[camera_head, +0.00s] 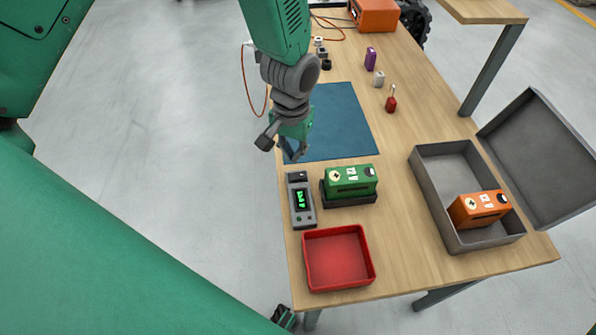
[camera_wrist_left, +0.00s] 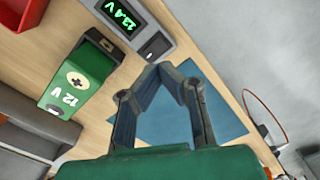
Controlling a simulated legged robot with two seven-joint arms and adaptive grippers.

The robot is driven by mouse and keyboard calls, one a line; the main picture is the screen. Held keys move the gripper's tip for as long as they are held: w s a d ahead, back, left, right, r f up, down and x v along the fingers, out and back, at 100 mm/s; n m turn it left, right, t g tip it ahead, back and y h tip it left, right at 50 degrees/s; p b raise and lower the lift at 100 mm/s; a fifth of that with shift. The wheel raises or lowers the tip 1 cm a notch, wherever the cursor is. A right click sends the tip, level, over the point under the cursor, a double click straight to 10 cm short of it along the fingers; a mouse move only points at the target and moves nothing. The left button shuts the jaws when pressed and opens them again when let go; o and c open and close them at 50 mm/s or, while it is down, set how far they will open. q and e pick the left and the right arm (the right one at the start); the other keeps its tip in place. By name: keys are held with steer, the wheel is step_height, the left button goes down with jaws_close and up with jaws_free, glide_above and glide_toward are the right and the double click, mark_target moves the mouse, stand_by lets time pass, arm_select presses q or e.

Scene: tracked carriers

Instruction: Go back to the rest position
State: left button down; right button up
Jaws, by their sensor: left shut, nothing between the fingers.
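My left gripper (camera_head: 296,153) hangs above the near left corner of the blue mat (camera_head: 345,118), just beyond the meter and the green battery. In the left wrist view its two fingers (camera_wrist_left: 170,70) meet at the tips with nothing between them. The green battery (camera_head: 351,180) sits in a dark cradle and also shows in the left wrist view (camera_wrist_left: 85,72). My right gripper cannot be made out.
A red tray (camera_head: 338,258) lies at the table's near edge. An open grey case (camera_head: 432,190) holds an orange battery (camera_head: 478,208) at right. A purple item (camera_head: 370,58), a small red item (camera_head: 391,104) and an orange box (camera_head: 375,14) stand farther back. Floor left of the table is clear.

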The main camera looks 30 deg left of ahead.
arm_select(q)
steer(key=s+a+f, duration=0.3)
steer(key=s+f, duration=0.3)
steer(key=s, duration=0.6)
steer(key=s+a+f, duration=0.3)
steer(key=s+f, duration=0.3)
steer(key=s, duration=0.6)
step_height(320, 180, down, 9)
steer(key=w+d+m+b, duration=0.1)
steer(key=m+b, duration=0.1)
steer(key=b, duration=0.7)
steer(key=shift+w+d+r+t, duration=0.2)
steer(key=shift+w+t, duration=0.1)
steer(key=shift+w, duration=0.05)
